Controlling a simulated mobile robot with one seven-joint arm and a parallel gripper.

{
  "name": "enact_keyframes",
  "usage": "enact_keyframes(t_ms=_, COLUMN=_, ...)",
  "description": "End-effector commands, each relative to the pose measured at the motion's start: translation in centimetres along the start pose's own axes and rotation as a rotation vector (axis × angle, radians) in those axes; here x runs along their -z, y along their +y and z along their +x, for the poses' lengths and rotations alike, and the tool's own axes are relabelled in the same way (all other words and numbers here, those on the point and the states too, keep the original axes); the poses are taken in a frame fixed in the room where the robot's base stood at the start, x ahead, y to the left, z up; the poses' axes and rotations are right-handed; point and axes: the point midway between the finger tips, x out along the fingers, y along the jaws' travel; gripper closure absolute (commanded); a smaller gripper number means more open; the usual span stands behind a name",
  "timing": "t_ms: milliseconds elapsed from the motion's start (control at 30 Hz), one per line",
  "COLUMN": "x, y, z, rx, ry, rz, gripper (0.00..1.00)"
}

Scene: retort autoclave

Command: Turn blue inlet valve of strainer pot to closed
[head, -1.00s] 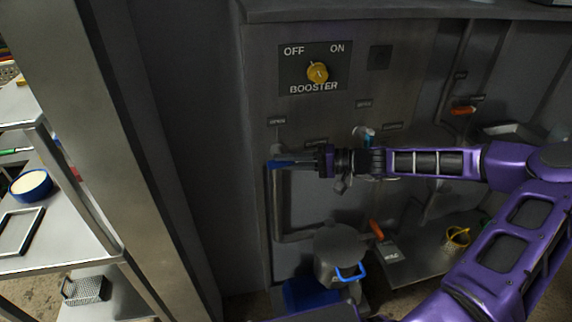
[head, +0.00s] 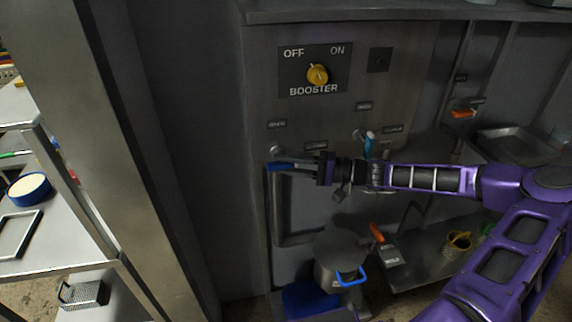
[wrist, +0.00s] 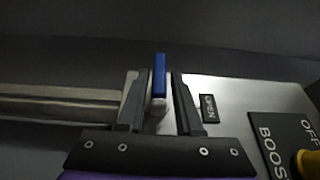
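A blue valve handle (head: 280,167) sits low on the left side of the grey panel, below a small label. In the wrist view the blue handle (wrist: 159,76) stands between the two fingers of my gripper (wrist: 158,100). A narrow gap shows on each side of it, so the fingers look open around it. A label reading OPEN (wrist: 208,108) is just right of the fingers. In the head view my gripper (head: 298,167) reaches in from the right and partly hides the handle. A second, lighter blue handle (head: 369,143) stands upright further right, behind my arm.
A yellow BOOSTER knob (head: 317,75) is above. A grey lidded pot (head: 340,250) with a blue handle stands below. Orange handles are at lower right (head: 377,233) and upper right (head: 462,114). A steel post (head: 100,130) and shelving are at left.

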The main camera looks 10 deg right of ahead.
Motion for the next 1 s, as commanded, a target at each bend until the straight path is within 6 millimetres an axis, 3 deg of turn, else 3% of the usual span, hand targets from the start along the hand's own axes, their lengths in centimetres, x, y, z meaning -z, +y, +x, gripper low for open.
enact_keyframes(t_ms=67, x=0.0, y=0.0, z=0.0, rx=-0.001, ry=0.0, rz=0.0, gripper=0.5)
enact_keyframes(t_ms=467, x=0.1, y=0.1, z=-0.8, rx=-0.004, ry=0.004, rz=0.0, gripper=0.5)
enact_keyframes(t_ms=667, x=0.1, y=0.1, z=-4.5, rx=-0.006, ry=0.007, rz=-0.001, gripper=0.5)
enact_keyframes(t_ms=1000, x=0.1, y=0.1, z=-12.8, rx=-0.004, ry=0.006, rz=-0.001, gripper=0.5)
